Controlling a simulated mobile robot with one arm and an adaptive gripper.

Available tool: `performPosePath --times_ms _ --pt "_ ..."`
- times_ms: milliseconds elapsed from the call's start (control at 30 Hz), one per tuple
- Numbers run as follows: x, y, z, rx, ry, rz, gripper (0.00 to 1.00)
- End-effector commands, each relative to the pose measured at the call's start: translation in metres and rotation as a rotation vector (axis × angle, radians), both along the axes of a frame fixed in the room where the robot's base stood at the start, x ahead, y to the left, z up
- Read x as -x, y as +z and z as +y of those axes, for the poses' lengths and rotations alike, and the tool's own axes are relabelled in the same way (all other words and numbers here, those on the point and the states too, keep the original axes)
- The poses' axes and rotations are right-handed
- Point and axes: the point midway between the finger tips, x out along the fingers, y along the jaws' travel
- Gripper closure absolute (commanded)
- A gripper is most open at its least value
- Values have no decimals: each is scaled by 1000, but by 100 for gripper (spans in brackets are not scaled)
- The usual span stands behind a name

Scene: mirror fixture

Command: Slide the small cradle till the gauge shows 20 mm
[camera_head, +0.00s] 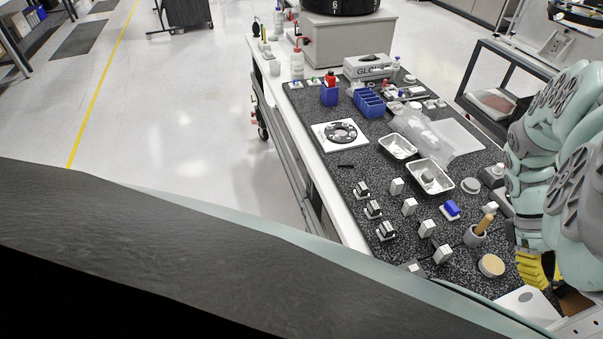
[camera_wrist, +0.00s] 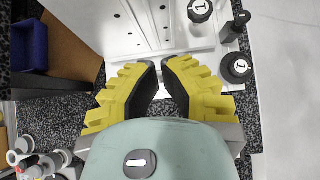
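In the wrist view, my gripper (camera_wrist: 161,66) has yellow ribbed fingers with dark pads. I cannot make out the small cradle or a gauge reading. In the head view, part of my yellow gripper (camera_head: 532,270) shows below my arm at the lower right.
A blue bin (camera_wrist: 29,46) lies farther left. In the head view, the speckled bench top (camera_head: 350,210) holds trays (camera_head: 398,146), small blocks and a round wooden-topped item (camera_head: 491,265) near my arm.

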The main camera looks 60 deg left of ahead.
Motion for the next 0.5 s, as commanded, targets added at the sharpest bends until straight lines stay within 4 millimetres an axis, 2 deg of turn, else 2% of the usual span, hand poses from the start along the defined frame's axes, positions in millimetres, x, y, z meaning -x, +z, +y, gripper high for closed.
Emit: performPosePath --times_ms 233,300,500 --pt "7 -16 -19 0 -4 2 100" --pt "9 -10 -30 0 -8 1 100" --pt "14 -14 -48 -2 -4 1 100"
